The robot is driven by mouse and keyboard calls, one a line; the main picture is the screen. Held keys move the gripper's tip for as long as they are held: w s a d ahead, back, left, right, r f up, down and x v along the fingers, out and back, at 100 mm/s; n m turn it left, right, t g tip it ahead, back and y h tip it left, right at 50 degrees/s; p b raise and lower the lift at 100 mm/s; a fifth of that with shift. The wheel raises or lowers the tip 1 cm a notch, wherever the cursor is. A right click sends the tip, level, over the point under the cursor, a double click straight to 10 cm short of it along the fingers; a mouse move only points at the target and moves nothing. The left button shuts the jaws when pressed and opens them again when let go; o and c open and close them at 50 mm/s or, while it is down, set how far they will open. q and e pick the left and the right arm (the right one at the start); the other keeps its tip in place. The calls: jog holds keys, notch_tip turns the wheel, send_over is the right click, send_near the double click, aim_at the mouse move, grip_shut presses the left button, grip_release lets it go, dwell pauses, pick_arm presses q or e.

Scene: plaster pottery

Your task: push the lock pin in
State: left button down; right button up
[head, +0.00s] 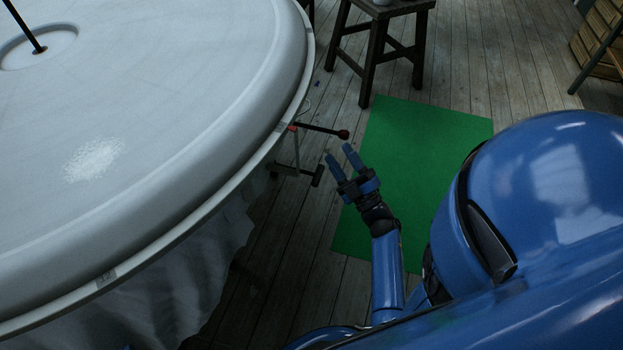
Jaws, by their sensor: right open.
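A dark rod with a round reddish-brown knob (343,134) sticks out to the right from the rim of a large white round plaster piece (200,150). A red collar (293,127) sits at the rod's base. Below it, a dark T-shaped handle (317,176) sticks out from under the rim. I cannot tell which of these is the lock pin. My right gripper (339,152) is open and empty, fingertips pointing up the picture, just below the knob and right of the T-handle. Contact with the knob cannot be told. My left gripper is out of view.
A green mat (420,150) lies on the plank floor (470,60) behind my right arm. A dark wooden stool (375,45) stands beyond it. A wooden crate-like piece (600,35) is at the top right. A pale cloth (190,270) hangs under the rim.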

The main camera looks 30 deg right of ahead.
notch_tip(320, 180, down, 15)
jog(key=n+g+y+b, duration=0.4)
jog(key=n, duration=0.3)
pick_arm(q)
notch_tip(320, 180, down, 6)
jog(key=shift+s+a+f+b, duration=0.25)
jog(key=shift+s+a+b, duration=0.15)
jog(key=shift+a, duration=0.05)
pick_arm(e)
jog(key=x, duration=0.9)
jog(key=shift+w+f+n+g, duration=0.3)
jog(key=shift+w+f, duration=0.05)
jog(key=shift+w, duration=0.05)
jog(key=shift+d, duration=0.1)
grip_shut()
